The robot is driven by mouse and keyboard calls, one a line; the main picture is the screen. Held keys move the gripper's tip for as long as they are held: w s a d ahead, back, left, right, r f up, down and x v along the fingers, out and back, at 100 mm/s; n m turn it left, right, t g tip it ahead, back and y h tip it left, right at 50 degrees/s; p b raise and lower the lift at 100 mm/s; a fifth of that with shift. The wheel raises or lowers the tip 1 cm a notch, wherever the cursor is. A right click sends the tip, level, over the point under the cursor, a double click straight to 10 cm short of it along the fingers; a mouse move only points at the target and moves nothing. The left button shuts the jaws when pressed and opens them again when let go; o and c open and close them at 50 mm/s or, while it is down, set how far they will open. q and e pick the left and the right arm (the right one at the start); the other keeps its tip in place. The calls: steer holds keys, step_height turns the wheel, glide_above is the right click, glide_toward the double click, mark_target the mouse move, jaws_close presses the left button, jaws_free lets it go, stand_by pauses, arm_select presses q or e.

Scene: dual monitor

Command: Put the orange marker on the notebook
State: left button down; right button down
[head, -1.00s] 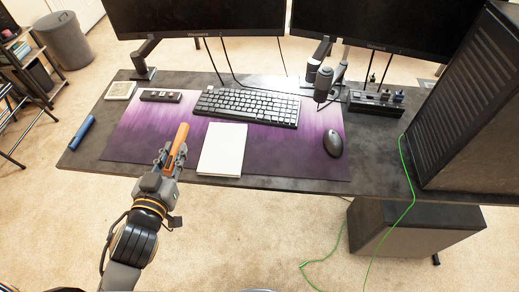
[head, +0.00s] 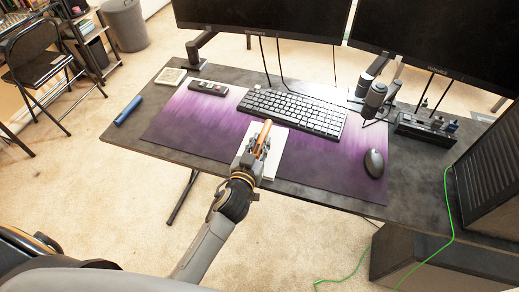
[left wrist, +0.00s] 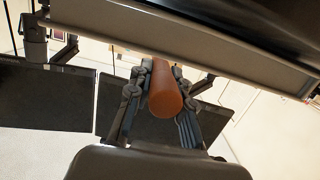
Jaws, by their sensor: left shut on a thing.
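The orange marker (head: 264,133) is held between the fingers of my left gripper (head: 258,146). It points away from me toward the keyboard, and its orange end also shows in the left wrist view (left wrist: 166,90) between the two fingers. The white notebook (head: 275,152) lies on the purple desk mat in front of the keyboard. In the head view my left gripper and the marker overlap the notebook and cover its left and middle part. I cannot tell whether the marker touches it. My right gripper is in no view.
The black keyboard (head: 292,111) lies just behind the notebook, and the mouse (head: 374,163) is to its right. A blue cylinder (head: 128,110) lies at the desk's left edge. Two monitors (head: 262,18) stand at the back. The mat (head: 190,128) is clear left of the notebook.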

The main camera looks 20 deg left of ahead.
arm_select(q)
steer(key=shift+s+f, duration=0.1)
steer(key=shift+f, duration=1.15)
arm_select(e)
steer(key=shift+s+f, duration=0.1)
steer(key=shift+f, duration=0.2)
arm_select(q)
steer(key=shift+f+b, duration=0.1)
steer(key=shift+b, duration=0.2)
steer(key=c, duration=1.2)
jaws_free()
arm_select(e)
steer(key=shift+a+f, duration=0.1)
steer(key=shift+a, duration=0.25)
arm_select(q)
steer(key=shift+s, duration=0.2)
steer(key=s+r, duration=0.2)
steer(key=s, duration=0.9)
steer(key=shift+s+a, duration=0.2)
steer(key=shift+s, duration=0.05)
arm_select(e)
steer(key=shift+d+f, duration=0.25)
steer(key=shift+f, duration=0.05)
